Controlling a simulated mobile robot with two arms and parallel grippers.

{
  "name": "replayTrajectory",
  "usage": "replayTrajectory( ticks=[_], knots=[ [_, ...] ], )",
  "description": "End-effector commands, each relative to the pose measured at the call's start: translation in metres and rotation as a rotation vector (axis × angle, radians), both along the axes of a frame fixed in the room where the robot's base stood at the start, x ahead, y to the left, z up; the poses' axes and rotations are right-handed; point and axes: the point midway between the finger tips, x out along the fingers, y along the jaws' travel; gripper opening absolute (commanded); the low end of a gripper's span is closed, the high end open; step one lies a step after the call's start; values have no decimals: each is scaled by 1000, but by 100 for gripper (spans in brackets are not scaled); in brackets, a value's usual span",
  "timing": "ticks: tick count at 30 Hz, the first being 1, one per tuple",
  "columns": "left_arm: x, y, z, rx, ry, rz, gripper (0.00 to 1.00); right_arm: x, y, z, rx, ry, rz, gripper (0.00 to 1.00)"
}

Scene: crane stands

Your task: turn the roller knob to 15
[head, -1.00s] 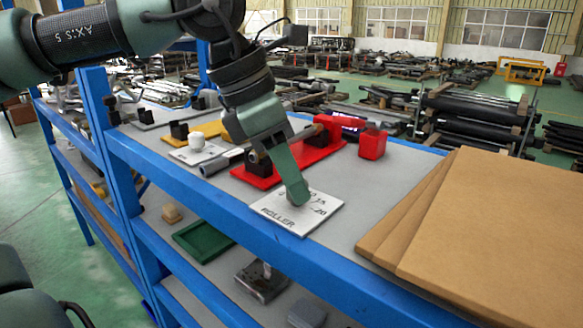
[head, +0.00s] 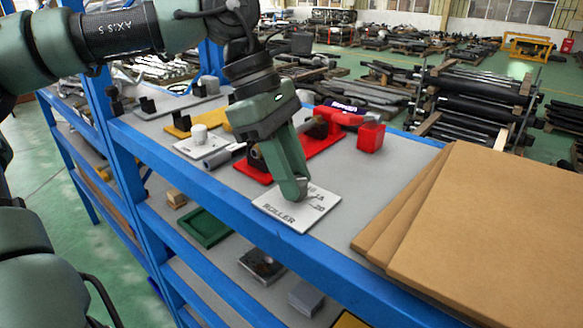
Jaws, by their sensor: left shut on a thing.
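The white roller plate (head: 322,203) lies on the grey top of the blue shelf, near its front edge. It carries the word ROLLER and printed numbers; 15 and 20 seem to show on its right side. My left gripper (head: 297,193) points down over the plate, its fingers shut on the roller knob. The knob is hidden behind the fingers, so its pointing direction cannot be read. My right gripper is not in view.
A red stand (head: 318,145) with dark supports and a red block (head: 371,137) stand behind the plate. A second white plate with a white knob (head: 199,134) is to the left. Brown boards (head: 490,230) cover the shelf's right side. A green tray (head: 205,228) is below.

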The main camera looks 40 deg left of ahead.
Motion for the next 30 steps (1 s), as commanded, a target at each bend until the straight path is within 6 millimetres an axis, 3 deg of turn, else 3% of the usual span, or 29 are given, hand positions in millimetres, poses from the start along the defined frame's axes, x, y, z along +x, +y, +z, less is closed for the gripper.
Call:
replayTrajectory(
  ticks=[14,15,17,30],
  knots=[
    [-1,0,-2,2,4,-17,0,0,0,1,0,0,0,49],
    [-1,0,-2,2,4,-17,34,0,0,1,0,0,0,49],
    [-1,0,-2,2,4,-17,50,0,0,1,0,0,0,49],
    [0,4,8,2,-1,-13,50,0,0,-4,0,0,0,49]
  ],
)
